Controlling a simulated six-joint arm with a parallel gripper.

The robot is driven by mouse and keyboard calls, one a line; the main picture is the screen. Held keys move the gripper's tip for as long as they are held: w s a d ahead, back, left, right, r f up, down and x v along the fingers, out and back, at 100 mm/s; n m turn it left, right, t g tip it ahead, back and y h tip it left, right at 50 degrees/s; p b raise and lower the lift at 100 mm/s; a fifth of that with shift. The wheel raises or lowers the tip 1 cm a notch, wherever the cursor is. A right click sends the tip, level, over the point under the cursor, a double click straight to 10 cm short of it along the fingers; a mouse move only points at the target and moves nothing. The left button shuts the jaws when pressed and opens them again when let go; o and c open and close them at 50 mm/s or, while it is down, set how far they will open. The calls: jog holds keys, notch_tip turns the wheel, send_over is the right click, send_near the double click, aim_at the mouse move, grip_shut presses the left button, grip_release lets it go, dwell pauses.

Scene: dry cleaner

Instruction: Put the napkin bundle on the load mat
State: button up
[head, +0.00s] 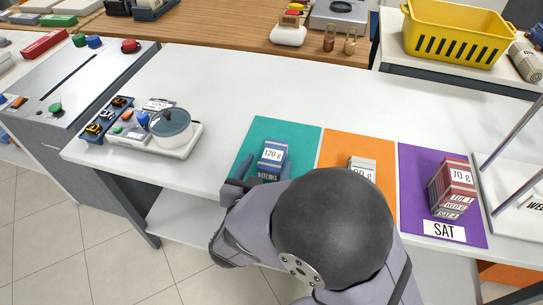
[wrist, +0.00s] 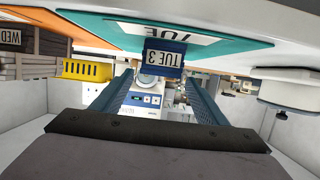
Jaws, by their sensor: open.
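A blue block-like bundle (head: 272,158) with a "120 g" label and a second, partly legible label stands on the teal mat (head: 300,135). In the wrist view the blue bundle (wrist: 164,57) shows a "TUE 3" label, upside down. My gripper (head: 260,184) is open at the near side of this bundle. In the wrist view its fingers (wrist: 161,78) are apart, with the bundle showing between their tips; contact is not visible. A grey bundle (head: 362,166) on the orange mat (head: 342,148) is partly hidden by my arm. I cannot tell which mat is the load mat.
A purple mat (head: 415,175) marked "SAT" holds red stacked bundles (head: 453,187) labelled "70 g". A metal rack (head: 510,140) stands at far right. A lidded pot (head: 171,127) sits on a white base at left. A yellow basket (head: 455,35) stands behind. The counter behind the mats is clear.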

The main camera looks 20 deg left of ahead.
jog(key=shift+v, duration=1.2)
